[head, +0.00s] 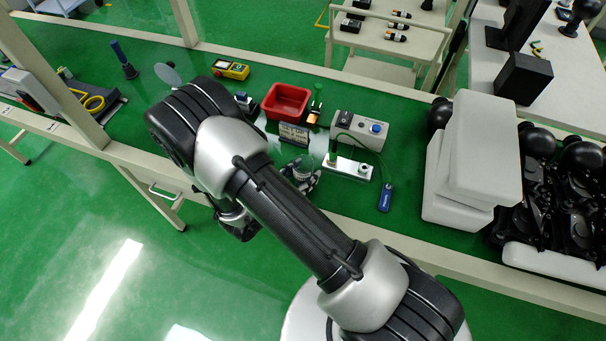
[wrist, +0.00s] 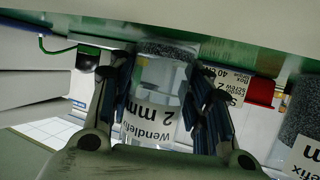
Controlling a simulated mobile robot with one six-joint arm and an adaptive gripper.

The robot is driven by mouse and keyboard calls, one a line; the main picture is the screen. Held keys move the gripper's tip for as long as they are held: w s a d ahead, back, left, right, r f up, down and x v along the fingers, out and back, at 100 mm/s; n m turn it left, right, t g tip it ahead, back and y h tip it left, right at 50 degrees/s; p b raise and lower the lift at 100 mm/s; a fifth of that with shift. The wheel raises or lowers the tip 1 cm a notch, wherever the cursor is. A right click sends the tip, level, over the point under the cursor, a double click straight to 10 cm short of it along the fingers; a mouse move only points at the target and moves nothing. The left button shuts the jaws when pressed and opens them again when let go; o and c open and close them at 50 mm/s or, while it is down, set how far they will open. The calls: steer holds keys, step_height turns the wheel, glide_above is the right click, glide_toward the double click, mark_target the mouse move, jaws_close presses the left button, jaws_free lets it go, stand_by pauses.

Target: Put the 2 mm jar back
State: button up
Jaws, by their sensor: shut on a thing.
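The 2 mm jar (wrist: 160,100) is a clear jar with a white label reading "2 mm" and a grey speckled layer at one end. It appears upside down in the wrist view. My gripper (wrist: 165,110) is shut on it, with one dark finger on each side. In the head view my gripper (head: 303,178) is low over the green bench, in front of the grey labelled block (head: 293,133). The jar is hard to make out there. A second jar (wrist: 301,112) with similar speckled contents and a partly cut-off label stands at the right edge of the wrist view.
A red bin (head: 287,101) is behind the block. A white fixture (head: 348,168) with a cable and a grey control box (head: 360,128) stand close to the gripper's right.

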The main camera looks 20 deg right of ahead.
steer(key=shift+f, duration=0.2)
steer(key=o, duration=1.3)
